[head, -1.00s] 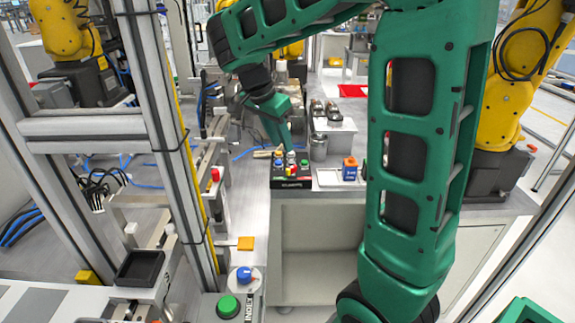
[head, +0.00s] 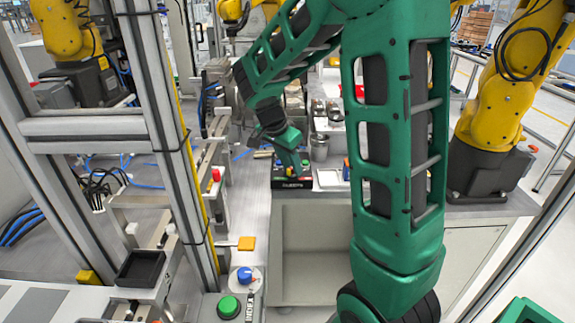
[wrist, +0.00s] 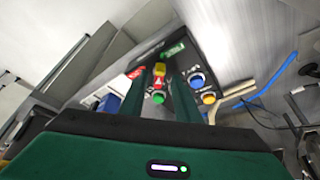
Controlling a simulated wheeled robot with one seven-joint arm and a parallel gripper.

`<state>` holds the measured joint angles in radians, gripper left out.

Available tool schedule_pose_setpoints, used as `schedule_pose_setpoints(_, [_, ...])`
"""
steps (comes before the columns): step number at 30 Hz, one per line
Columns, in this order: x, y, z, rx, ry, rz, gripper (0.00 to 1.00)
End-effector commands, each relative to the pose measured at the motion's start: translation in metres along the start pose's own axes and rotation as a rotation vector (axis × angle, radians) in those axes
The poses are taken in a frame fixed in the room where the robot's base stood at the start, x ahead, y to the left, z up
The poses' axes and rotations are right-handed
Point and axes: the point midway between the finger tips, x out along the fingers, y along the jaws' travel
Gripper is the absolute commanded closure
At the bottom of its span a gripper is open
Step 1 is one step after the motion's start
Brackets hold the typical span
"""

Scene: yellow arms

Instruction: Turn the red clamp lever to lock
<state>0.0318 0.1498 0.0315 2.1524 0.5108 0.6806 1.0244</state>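My gripper (head: 290,158) is low over a black control box (head: 292,183) at the far end of the bench in the head view. In the wrist view my gripper (wrist: 161,70) is open, with a gap between its two dark green fingers. In that gap are a yellow piece (wrist: 160,68), a small red piece (wrist: 158,84) and a green button (wrist: 158,98). I cannot tell whether the red piece is the clamp lever. Another small red knob (head: 216,174) stands on the fixture at the left of the bench, well apart from my gripper.
Blue (wrist: 197,80) and yellow (wrist: 209,98) buttons lie right of the fingers. A metal cup (head: 319,147) stands close behind the box. A metal post stands at left.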

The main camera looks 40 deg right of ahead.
Motion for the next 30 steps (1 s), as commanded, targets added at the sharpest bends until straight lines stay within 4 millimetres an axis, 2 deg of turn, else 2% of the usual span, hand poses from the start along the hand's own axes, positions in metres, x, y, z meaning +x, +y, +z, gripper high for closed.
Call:
schedule_pose_setpoints(4, [-0.0002,0.0000,-0.0001,0.000,0.000,0.000,0.73])
schedule_pose_setpoints(7, [-0.0003,0.0000,-0.0002,0.000,0.000,0.000,0.97])
schedule_pose_setpoints(8, [-0.0003,-0.0001,-0.0002,0.000,0.000,0.000,1.00])
schedule_pose_setpoints(20, [-0.0020,-0.0025,0.0014,-0.036,0.000,-0.020,1.00])
schedule_pose_setpoints(30, [-0.0025,-0.0015,-0.0003,-0.234,0.003,-0.108,1.00])
